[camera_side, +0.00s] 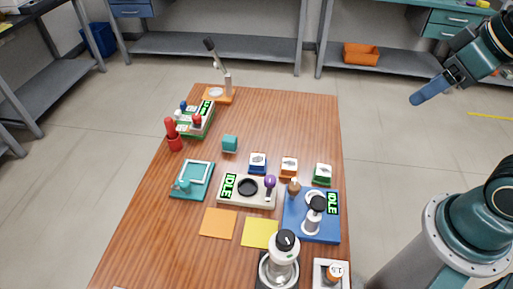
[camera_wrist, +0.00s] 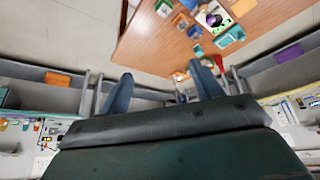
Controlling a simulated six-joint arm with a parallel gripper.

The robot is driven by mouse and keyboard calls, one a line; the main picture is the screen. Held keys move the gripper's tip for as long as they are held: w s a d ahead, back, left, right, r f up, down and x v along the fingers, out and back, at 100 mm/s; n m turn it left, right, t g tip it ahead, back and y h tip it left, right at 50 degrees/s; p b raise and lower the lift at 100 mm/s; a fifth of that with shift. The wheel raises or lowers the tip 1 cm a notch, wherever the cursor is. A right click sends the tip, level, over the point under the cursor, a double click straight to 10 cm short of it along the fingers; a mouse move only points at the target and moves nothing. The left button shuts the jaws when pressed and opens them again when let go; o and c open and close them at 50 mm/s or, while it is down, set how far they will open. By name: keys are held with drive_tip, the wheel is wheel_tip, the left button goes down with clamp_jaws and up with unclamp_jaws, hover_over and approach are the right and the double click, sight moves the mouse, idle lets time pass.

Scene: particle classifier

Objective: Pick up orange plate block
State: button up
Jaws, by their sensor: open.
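The orange plate block (camera_side: 289,166) is a small block with a white top and dark marking. It stands on the wooden table (camera_side: 150,235) between a similar blue block (camera_side: 257,162) and a green block (camera_side: 323,173). A flat orange square (camera_side: 219,223) lies nearer the front. My gripper (camera_side: 417,99) is high to the right of the table, far from the blocks. In the wrist view my gripper (camera_wrist: 163,88) has its two blue fingers wide apart with nothing between them.
Close in front of the blocks are a beige "IDLE" device (camera_side: 238,199) and a blue "IDLE" device (camera_side: 325,235) with upright knobs. A yellow square (camera_side: 260,233), teal cube (camera_side: 230,144), teal tray (camera_side: 180,193) and red bottle (camera_side: 173,138) also stand around. The table's far middle is clear.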

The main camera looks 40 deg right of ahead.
drive_tip(key=w+a+f+n+g+y, duration=0.1)
drive_tip(key=w+f+n, duration=0.3)
drive_tip(key=w+f, duration=0.5)
drive_tip(key=w+a+f+n+g+y, duration=0.1)
drive_tip(key=w+a+f+n+y, duration=0.1)
drive_tip(key=w+f, duration=0.7)
wheel_tip(320, 180, down, 5)
drive_tip(key=a+n, duration=0.1)
drive_tip(key=n, duration=0.1)
drive_tip(key=shift+a+r+n, duration=0.2)
drive_tip(key=shift+a+n, duration=0.05)
drive_tip(key=shift+n, duration=0.05)
hover_over(290, 164)
drive_tip(key=s+d, duration=0.2)
drive_tip(key=shift+d+f, duration=0.1)
drive_tip(key=shift+f, duration=3.65)
drive_tip(key=shift+w+f, duration=0.1)
drive_tip(key=shift+f, duration=0.1)
drive_tip(key=shift+f, duration=0.15)
drive_tip(key=shift+a+x, duration=0.15)
drive_tip(key=shift+x, duration=1.1)
drive_tip(key=shift+a+x, duration=0.1)
drive_tip(key=shift+x, duration=1.15)
drive_tip(key=shift+w, duration=0.1)
